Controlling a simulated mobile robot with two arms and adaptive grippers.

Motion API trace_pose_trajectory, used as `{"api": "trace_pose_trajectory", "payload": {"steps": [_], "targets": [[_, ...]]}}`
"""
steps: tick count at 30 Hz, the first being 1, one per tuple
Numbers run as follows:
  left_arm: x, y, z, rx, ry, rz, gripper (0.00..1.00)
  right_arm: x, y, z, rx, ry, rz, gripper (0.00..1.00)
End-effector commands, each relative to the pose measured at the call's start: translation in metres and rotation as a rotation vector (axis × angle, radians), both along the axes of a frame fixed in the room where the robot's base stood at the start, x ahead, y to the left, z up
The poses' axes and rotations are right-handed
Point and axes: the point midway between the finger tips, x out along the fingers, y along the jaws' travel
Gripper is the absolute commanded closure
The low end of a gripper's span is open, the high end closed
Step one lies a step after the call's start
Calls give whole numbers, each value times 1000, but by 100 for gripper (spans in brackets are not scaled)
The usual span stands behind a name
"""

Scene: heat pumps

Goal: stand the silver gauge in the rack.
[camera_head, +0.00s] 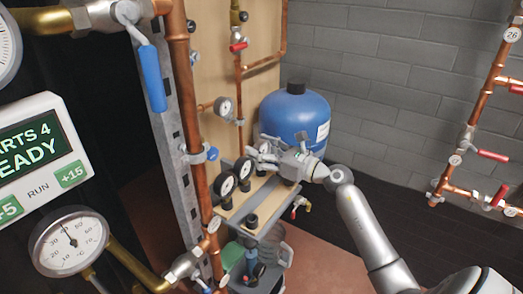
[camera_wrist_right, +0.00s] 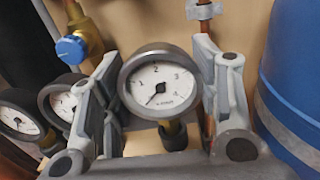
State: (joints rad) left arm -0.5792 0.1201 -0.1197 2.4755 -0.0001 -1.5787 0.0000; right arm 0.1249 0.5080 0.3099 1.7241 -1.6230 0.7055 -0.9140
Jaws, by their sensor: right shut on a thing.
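The silver gauge (camera_wrist_right: 160,88), with a grey rim and white dial, sits between the fingers of my right gripper (camera_wrist_right: 160,105) in the right wrist view. Its brass stem points down, and its dial faces the camera. In the head view my right gripper (camera_head: 266,152) is over the back end of the rack (camera_head: 238,210), a narrow wood-topped shelf. Two dark-rimmed gauges (camera_head: 224,185) and (camera_head: 243,168) stand upright on the rack, beside the gripper. I cannot tell whether the held gauge's stem touches the rack. My left gripper is not in view.
A blue tank (camera_head: 292,118) stands close behind and right of my right gripper. Copper pipes (camera_head: 178,60) and a wooden panel (camera_head: 262,35) rise at the left. A clear bucket (camera_head: 276,246) is below the rack. A valve with a blue cap (camera_wrist_right: 70,48) is left of the held gauge.

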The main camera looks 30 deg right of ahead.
Motion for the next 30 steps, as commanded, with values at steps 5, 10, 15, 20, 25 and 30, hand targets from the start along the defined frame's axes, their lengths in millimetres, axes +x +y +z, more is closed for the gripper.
{"api": "trace_pose_trajectory", "payload": {"steps": [5, 10, 15, 20, 25, 30], "targets": [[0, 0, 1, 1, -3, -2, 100, 0, 0, 0, 0, -1, 0, 78], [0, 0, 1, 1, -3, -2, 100, 0, 0, 0, 0, -1, 0, 78], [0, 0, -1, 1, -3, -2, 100, 0, 0, -3, 0, -1, 0, 78], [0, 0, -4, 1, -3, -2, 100, 0, 0, -6, -1, -1, -1, 78], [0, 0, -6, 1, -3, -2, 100, 0, 0, -9, -1, 0, -1, 78], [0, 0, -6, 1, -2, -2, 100, 0, 0, -8, -1, -1, -1, 78]]}}
